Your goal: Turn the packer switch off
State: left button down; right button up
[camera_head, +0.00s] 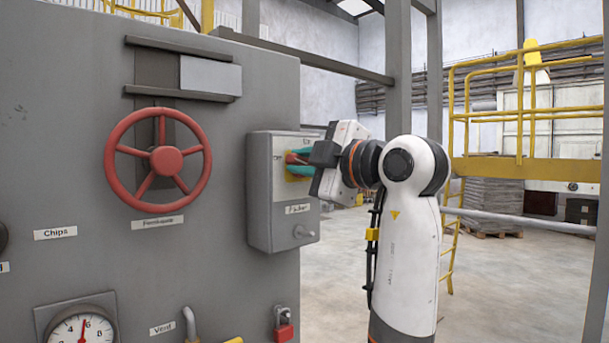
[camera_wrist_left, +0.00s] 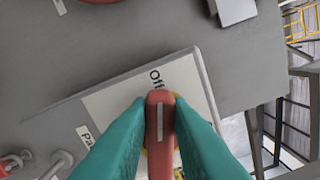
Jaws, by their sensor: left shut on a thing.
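The packer switch is a red handle (camera_head: 294,158) on a yellow plate, on the face of a grey box (camera_head: 262,190) fixed to the machine panel. My left gripper (camera_head: 302,163) is shut on this handle, with its teal fingers on both sides. In the left wrist view, the red handle (camera_wrist_left: 160,125) lies between the fingertips (camera_wrist_left: 160,108). The white line on the handle points toward the "Off" lettering (camera_wrist_left: 155,77), close beside it. The gripper partly hides the handle and plate. A label (camera_head: 297,209) sits below the switch. My right gripper is not seen.
A red handwheel (camera_head: 164,160) is on the panel left of the box. A gauge (camera_head: 82,330) and a red padlock (camera_head: 284,325) are lower down. Open floor lies right of the panel.

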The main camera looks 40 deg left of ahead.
pick_arm(q)
jog(key=n+b, duration=0.1)
jog(key=n, duration=0.1)
jog(key=f+n, duration=0.1)
jog(key=n, duration=0.1)
jog(key=shift+b, duration=0.4)
jog(key=shift+n, duration=0.3)
jog(key=c, duration=1.6)
grip_release()
jog(key=shift+o, duration=1.4)
jog(key=shift+w, duration=0.1)
jog(key=d+b, duration=0.2)
jog(key=d, duration=1)
jog(key=shift+s, duration=0.35)
